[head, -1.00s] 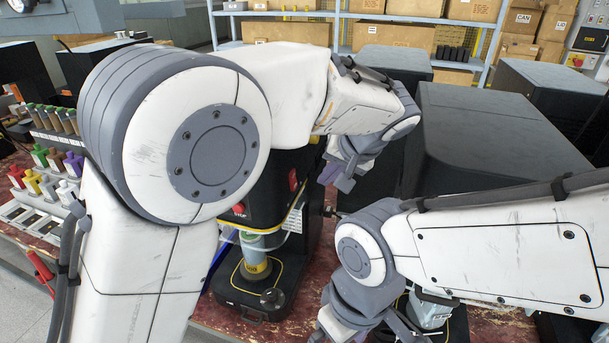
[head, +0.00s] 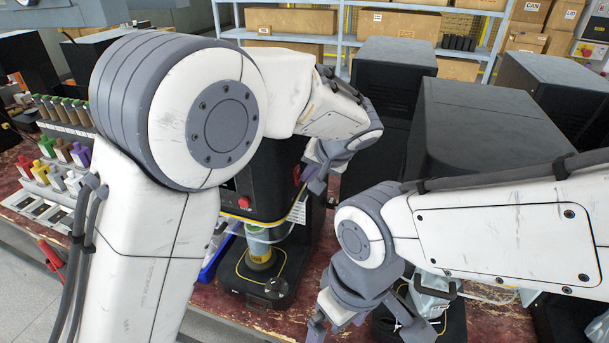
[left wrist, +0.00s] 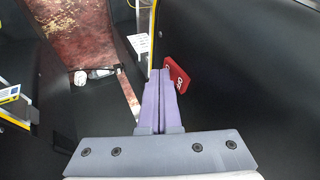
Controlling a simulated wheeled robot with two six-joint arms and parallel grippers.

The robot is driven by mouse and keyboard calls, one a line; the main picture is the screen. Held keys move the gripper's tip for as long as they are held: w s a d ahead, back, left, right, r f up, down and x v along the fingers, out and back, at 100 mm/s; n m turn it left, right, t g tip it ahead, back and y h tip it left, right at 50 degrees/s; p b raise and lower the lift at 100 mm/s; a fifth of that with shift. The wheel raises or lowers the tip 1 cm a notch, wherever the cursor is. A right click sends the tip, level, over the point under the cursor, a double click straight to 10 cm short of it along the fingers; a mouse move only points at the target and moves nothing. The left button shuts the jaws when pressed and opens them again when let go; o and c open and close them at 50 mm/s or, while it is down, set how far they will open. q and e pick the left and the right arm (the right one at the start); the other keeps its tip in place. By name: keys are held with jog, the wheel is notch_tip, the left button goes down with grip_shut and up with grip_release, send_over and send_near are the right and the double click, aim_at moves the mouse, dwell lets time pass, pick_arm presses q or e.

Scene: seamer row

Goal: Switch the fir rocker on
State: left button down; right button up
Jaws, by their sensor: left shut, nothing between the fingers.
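A red rocker (left wrist: 177,75) with white lettering, seemingly "OFF", sits on a black machine wall in the left wrist view. In the head view a small red part (head: 297,174) shows on the right side of the black seamer, beside my left gripper (head: 318,186). That gripper (left wrist: 160,73) is shut and empty. Its fingertips overlap the rocker's left edge in the wrist view; I cannot tell whether they touch it. My right gripper (head: 325,328) is low in the head view, near the bottom edge, and its jaws are unclear. I cannot read which seamer is fir.
The seamer's front has a red stop button (head: 243,202) and a can (head: 260,250) below it. A large black housing (head: 490,125) stands to the right. Coloured bottles (head: 60,150) stand at the left. A second black base (head: 455,322) is close to my right gripper.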

jog(key=shift+a+f, duration=0.1)
jog(key=shift+a, duration=0.1)
jog(key=shift+r+p, duration=0.4)
jog(key=shift+p, duration=0.05)
dwell(0.4)
